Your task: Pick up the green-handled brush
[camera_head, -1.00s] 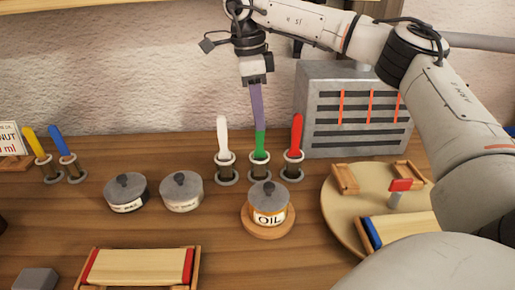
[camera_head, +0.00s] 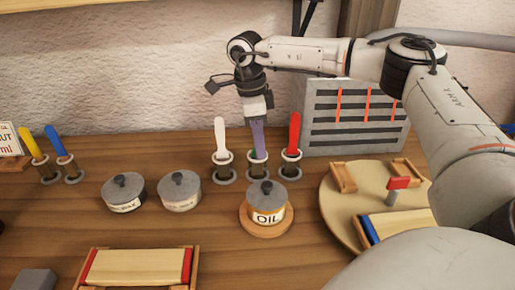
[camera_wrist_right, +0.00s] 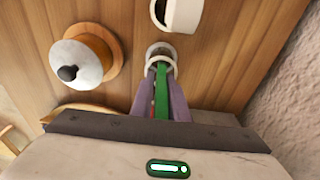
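The green-handled brush stands in the middle holder of three. In the head view only a sliver of its green handle (camera_head: 253,155) shows behind my right gripper (camera_head: 258,148). In the right wrist view the green handle (camera_wrist_right: 162,92) runs between the two purple fingers of my right gripper (camera_wrist_right: 160,74), with narrow gaps beside it. The fingers are open around the handle, pointing down close to the holder ring (camera_wrist_right: 161,64). The brush's lower end is hidden in the holder. My left gripper is not in view.
A white-handled brush (camera_head: 220,134) and a red-handled brush (camera_head: 293,132) stand close on either side. The oil jar (camera_head: 267,203) is just in front. A grey slotted box (camera_head: 352,135) stands behind at right. Two grey-lidded pots (camera_head: 179,191) stand left.

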